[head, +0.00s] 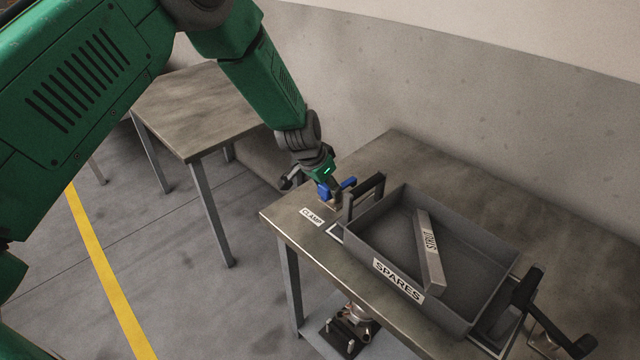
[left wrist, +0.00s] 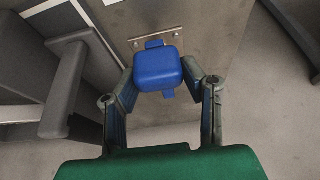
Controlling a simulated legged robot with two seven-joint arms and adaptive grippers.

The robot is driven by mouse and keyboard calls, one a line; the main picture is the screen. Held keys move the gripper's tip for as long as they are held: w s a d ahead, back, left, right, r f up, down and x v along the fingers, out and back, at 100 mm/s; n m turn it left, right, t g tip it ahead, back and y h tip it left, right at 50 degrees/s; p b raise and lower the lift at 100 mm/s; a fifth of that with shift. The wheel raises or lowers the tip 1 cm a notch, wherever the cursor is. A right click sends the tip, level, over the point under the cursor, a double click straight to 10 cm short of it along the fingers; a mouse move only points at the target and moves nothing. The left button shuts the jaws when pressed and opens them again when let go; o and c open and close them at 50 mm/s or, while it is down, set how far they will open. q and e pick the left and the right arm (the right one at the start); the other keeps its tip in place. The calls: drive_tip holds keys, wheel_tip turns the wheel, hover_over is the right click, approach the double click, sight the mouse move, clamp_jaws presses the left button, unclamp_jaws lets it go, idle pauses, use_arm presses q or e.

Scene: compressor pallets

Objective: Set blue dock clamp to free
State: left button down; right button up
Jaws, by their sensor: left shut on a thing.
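The blue dock clamp (head: 346,184) stands on the metal table beside the tray, near a "CLAMP" label (head: 311,217). In the left wrist view the clamp's blue block-shaped handle (left wrist: 158,69) sits in front of a small metal plate (left wrist: 157,38) with screws. My left gripper (head: 325,186) is at the clamp, its fingers on either side of the blue handle. It also shows in the left wrist view (left wrist: 162,88), shut on the handle. In the head view the gripper hides part of the clamp. My right gripper is not in view.
A dark tray labelled "SPARES" (head: 398,281) holds a grey bar labelled "STRUT" (head: 430,250). Its upright handle (head: 364,197) stands close beside the clamp. Another table (head: 195,105) stands at the back left. A device (head: 350,328) sits below the work table.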

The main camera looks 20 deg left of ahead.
use_arm(q)
drive_tip(key=shift+s+a+f, duration=0.15)
drive_tip(key=shift+s+f, duration=0.3)
drive_tip(key=shift+s, duration=0.05)
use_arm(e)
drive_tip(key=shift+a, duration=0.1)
use_arm(q)
drive_tip(key=c, duration=1)
unclamp_jaws()
drive_tip(key=shift+a+r, duration=0.1)
drive_tip(key=shift+r, duration=0.1)
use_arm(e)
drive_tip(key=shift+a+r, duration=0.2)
use_arm(q)
drive_tip(key=shift+w, duration=0.1)
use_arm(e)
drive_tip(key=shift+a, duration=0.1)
use_arm(q)
drive_tip(key=shift+r, duration=0.2)
drive_tip(key=v, duration=1.1)
drive_tip(key=shift+a+r, duration=0.15)
drive_tip(key=shift+r, duration=0.05)
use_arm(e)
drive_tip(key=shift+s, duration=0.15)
